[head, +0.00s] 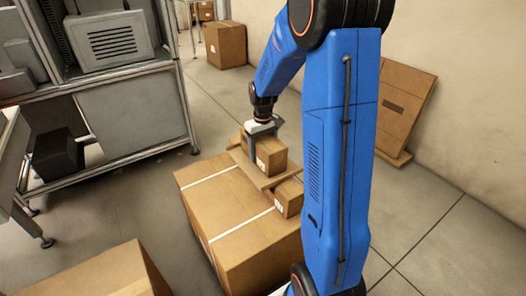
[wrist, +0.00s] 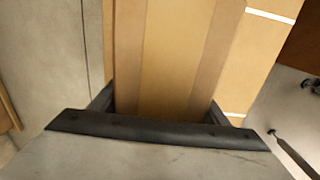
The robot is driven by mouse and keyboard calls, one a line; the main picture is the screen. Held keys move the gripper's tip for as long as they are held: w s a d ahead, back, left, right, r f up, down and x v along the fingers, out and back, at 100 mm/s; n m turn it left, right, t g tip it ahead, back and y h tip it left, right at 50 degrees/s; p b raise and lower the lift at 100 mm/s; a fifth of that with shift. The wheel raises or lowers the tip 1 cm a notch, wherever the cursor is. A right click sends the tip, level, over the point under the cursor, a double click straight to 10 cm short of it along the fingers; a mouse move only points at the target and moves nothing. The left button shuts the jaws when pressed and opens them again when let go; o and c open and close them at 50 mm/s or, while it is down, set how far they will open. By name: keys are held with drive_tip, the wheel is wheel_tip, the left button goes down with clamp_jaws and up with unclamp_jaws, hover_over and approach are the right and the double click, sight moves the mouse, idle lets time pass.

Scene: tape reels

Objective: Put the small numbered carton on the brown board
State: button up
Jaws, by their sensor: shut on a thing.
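A small brown carton (head: 271,156) with a pale label low on its front is held in my gripper (head: 263,131). In the wrist view the carton (wrist: 178,60) fills the space between the two dark fingers (wrist: 160,108). The carton is upright over the thin brown board (head: 246,169), which lies on a large strapped carton. I cannot tell whether its underside touches the board. A second small carton (head: 289,197), also with a pale mark, stands beside the board's near right edge. No number is readable on either carton.
The large carton (head: 215,196) has white straps and some bare top at the left and front. A metal rack (head: 125,90) with equipment stands at the left. Another carton (head: 100,278) is at the bottom left. Flat cardboard (head: 401,100) leans on the right wall.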

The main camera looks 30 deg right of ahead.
sight(263, 137)
drive_tip(key=o, duration=1.5)
drive_tip(key=shift+f, duration=0.1)
drive_tip(key=shift+c, duration=0.2)
wheel_tip(263, 137, up, 12)
drive_tip(key=shift+f, duration=0.2)
drive_tip(key=shift+s+a+r, duration=0.1)
drive_tip(key=shift+r, duration=0.35)
drive_tip(key=s+a+r+t, duration=0.1)
drive_tip(key=s+a+r, duration=0.2)
drive_tip(key=s+a, duration=0.3)
drive_tip(key=s+a+r+t, duration=0.1)
drive_tip(key=s+a+r, duration=0.25)
drive_tip(key=s, duration=0.55)
drive_tip(key=s+a+t, duration=0.1)
drive_tip(key=s+a, duration=0.1)
drive_tip(key=s, duration=0.5)
drive_tip(key=s+a+f+t, duration=0.1)
drive_tip(key=s+a, duration=0.1)
drive_tip(key=s, duration=0.6)
drive_tip(key=shift+a+f+t, duration=0.3)
drive_tip(key=shift+t, duration=0.1)
